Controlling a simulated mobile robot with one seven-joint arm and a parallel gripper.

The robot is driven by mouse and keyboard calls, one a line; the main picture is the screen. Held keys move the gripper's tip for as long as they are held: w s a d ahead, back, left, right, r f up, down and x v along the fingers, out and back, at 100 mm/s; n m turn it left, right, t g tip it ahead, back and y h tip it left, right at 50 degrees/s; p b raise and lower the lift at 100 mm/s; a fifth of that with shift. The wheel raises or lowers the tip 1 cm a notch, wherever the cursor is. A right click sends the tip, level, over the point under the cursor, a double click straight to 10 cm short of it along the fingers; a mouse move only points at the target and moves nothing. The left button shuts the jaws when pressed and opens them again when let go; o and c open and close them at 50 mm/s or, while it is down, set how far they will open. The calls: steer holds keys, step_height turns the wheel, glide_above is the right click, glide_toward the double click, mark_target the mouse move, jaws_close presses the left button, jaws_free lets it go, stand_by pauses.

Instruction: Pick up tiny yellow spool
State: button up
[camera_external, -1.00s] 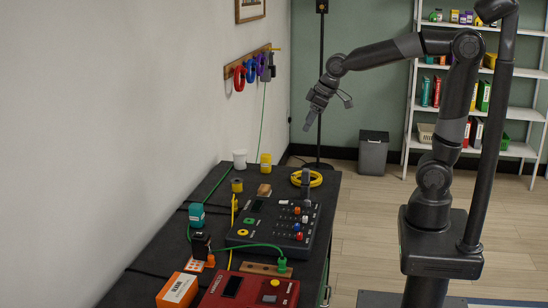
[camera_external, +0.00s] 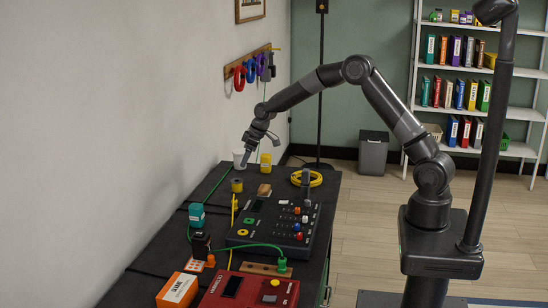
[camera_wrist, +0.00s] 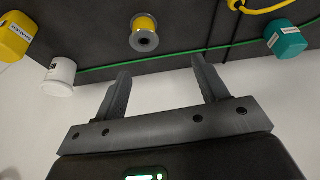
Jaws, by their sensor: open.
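The tiny yellow spool (camera_external: 237,185) stands near the back left of the dark workbench in the external view. In the wrist view the spool (camera_wrist: 145,24) shows at the top, yellow with a grey end face and dark centre hole. My gripper (camera_wrist: 160,72) is open and empty, its two fingers pointing toward the bench. The spool lies beyond the fingertips, apart from them. In the external view my gripper (camera_external: 244,162) is above the far left of the bench, partly in front of the white cup (camera_external: 238,154).
The white cup (camera_wrist: 60,75) and a labelled yellow container (camera_wrist: 14,36) are left of the spool in the wrist view. A teal container (camera_wrist: 286,40) is at right. The wall (camera_external: 190,110) borders the bench's left side.

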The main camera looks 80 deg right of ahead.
glide_toward(238, 181)
steer(key=x, duration=0.5)
steer(key=shift+w+a+f, duration=0.15)
steer(key=shift+a+f, duration=0.05)
steer(key=shift+f, duration=0.05)
steer(key=shift+d+x, duration=0.2)
steer(key=shift+x, duration=1.3)
steer(key=shift+d+x, duration=0.15)
steer(key=shift+x, duration=1.4)
steer(key=shift+c, duration=0.6)
steer(key=c, duration=0.8)
steer(key=shift+r, duration=0.15)
